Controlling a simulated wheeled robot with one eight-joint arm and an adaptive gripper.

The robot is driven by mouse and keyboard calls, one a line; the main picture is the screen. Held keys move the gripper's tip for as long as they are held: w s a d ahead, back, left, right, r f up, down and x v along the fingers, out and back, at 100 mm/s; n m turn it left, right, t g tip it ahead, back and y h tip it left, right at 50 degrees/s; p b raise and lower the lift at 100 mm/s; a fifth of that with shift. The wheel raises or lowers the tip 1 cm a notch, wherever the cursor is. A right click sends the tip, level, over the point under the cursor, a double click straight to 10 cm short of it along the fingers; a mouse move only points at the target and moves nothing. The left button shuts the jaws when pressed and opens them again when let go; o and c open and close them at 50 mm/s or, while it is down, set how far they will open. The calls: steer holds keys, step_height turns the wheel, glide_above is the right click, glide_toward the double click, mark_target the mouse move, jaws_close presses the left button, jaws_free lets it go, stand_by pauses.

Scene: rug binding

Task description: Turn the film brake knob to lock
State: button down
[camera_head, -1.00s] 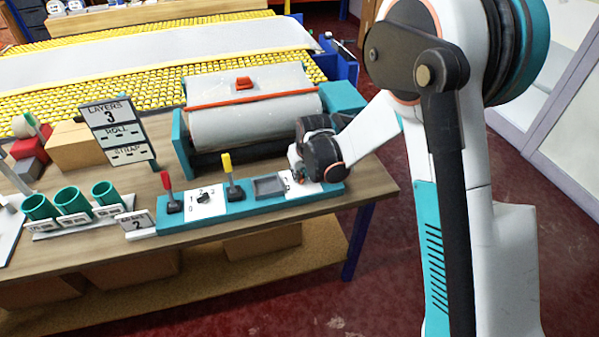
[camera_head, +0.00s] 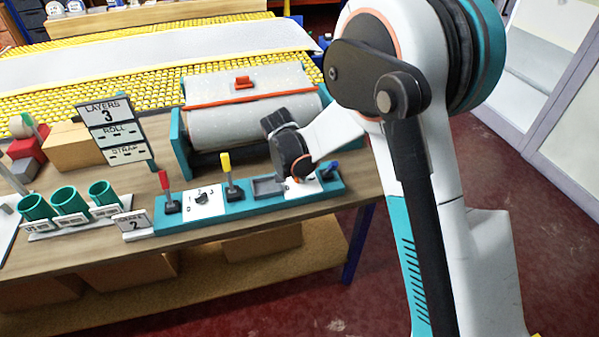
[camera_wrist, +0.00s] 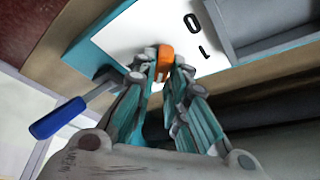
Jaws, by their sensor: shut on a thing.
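An orange knob (camera_wrist: 164,62) stands on a white plate (camera_wrist: 135,35) with black marks that look like 0 and 1. My gripper (camera_wrist: 163,68) is shut on this knob, with one fingertip on each side of it. In the head view my gripper (camera_head: 296,178) is over the right end of the teal control strip (camera_head: 238,208), and my wrist hides most of the knob there. I cannot read any label naming the brake.
A blue-handled lever (camera_wrist: 62,117) sticks out close beside my gripper; it also shows in the head view (camera_head: 330,169). A grey tray (camera_head: 266,187), a yellow lever (camera_head: 228,172), a selector dial (camera_head: 202,198) and a red lever (camera_head: 166,187) line the strip. The film roller (camera_head: 235,118) lies behind.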

steer(key=m+g+h, duration=0.1)
steer(key=m, duration=0.3)
steer(key=shift+m+g+h, duration=0.4)
steer(key=shift+m+g, duration=0.5)
steer(key=shift+m, duration=1.2)
steer(key=c, duration=1.6)
jaws_free()
steer(key=v, duration=1.2)
